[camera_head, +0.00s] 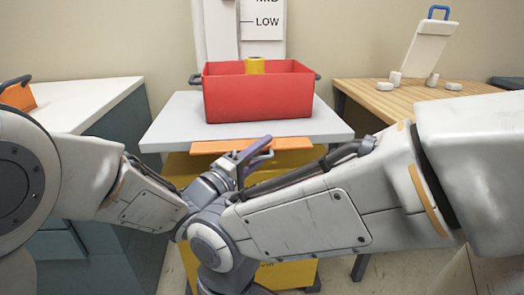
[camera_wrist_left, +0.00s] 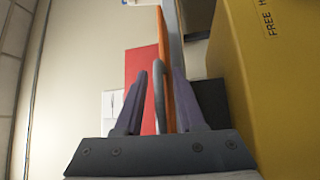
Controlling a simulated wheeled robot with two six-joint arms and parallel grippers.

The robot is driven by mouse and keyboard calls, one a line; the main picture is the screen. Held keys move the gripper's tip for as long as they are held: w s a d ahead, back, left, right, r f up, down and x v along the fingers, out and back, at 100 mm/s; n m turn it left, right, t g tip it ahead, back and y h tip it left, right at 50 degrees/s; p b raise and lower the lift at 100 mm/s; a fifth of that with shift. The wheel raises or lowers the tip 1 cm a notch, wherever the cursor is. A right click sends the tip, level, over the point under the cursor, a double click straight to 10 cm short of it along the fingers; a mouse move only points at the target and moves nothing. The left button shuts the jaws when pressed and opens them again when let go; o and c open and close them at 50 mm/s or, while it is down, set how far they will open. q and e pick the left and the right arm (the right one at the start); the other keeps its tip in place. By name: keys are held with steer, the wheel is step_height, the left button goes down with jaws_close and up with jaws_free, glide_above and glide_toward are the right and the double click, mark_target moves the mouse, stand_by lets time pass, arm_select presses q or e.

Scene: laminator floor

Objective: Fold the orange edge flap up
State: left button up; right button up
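The orange edge flap (camera_head: 285,144) is a thin strip along the front edge of the grey-white tabletop (camera_head: 180,125). In the head view it looks roughly level, just below the top. In the left wrist view the flap (camera_wrist_left: 164,60) shows edge-on, with a grey curved handle (camera_wrist_left: 158,92) beside it. My left gripper (camera_head: 250,156) is at the flap's front, near its middle. Its two purple fingers (camera_wrist_left: 158,100) are apart, with handle and flap between them; I cannot tell whether they touch. My right arm crosses in front, and its gripper is out of view.
A red bin (camera_head: 258,98) with a yellow cylinder (camera_head: 255,66) inside stands on the tabletop. A yellow cabinet (camera_head: 295,168) is below. A white-topped cabinet (camera_head: 85,98) stands left and a wooden table (camera_head: 400,97) right. My two forearms are close together.

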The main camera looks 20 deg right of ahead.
arm_select(q)
jaws_close()
steer(key=shift+r, duration=0.1)
